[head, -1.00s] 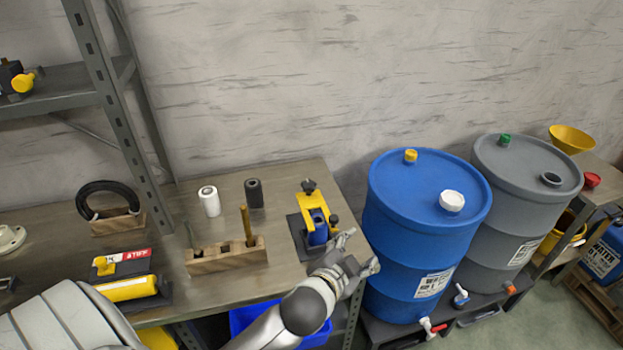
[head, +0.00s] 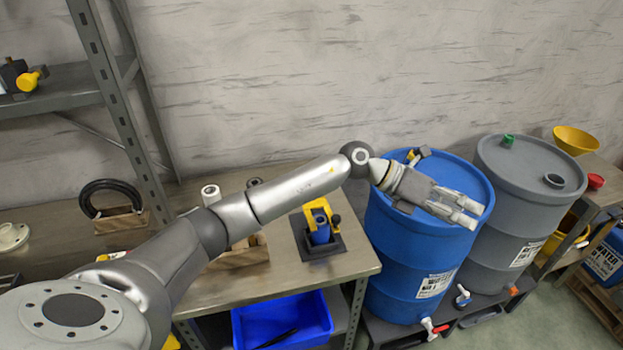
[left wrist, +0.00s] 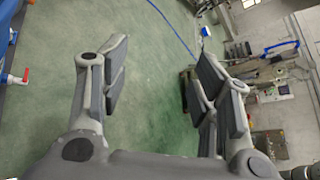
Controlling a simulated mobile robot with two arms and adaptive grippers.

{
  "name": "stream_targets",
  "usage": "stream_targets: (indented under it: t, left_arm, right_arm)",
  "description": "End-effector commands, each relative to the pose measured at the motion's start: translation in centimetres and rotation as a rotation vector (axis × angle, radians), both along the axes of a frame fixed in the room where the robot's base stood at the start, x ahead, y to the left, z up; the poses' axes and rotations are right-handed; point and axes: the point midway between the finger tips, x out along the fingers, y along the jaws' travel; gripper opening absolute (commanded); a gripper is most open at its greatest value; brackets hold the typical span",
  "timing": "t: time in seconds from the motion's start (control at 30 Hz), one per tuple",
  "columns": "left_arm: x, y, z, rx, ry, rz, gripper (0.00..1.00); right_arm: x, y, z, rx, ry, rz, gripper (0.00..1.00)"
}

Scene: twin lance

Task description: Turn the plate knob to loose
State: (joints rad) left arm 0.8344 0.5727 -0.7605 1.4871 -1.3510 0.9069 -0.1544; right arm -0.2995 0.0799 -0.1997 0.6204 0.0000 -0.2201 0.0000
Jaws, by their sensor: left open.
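The plate with its yellow knob (head: 110,256) is at the bench's left front. Only a small yellow and red-white part shows past my left arm, so the knob's setting cannot be read. My left gripper (head: 468,211) is open and empty above the blue barrel, far to the right of the plate. Its spread fingers also show in the left wrist view (left wrist: 163,90), with green floor between them. My right gripper is not in view.
A blue barrel (head: 393,260) and a grey barrel (head: 510,215) stand right of the bench. On the bench (head: 348,262) are a yellow-and-blue clamp-like device (head: 320,228), a black ring in a wooden stand (head: 122,220), and a wooden block (head: 250,257) partly behind my arm.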

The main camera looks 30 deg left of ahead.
Motion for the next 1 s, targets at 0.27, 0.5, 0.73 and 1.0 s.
stream_targets:
  t: [0.27, 0.5, 0.73, 1.0]
  left_arm:
    - [2.7, 15.9, -2.0, 0.676, 0.069, -0.061, 0.57]
    - [1.2, 29.8, 1.7, 1.058, 0.277, 0.003, 0.57]
    - [-0.4, 34.0, 3.3, 1.157, 0.376, 0.032, 0.57]
    - [-0.5, 34.0, -0.6, 1.159, 0.381, 0.029, 0.57]
  right_arm:
    - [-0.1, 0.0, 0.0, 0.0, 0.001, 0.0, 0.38]
    - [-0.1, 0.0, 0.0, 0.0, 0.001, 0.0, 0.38]
    - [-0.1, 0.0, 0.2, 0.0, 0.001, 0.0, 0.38]
    - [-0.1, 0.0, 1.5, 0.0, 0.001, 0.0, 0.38]
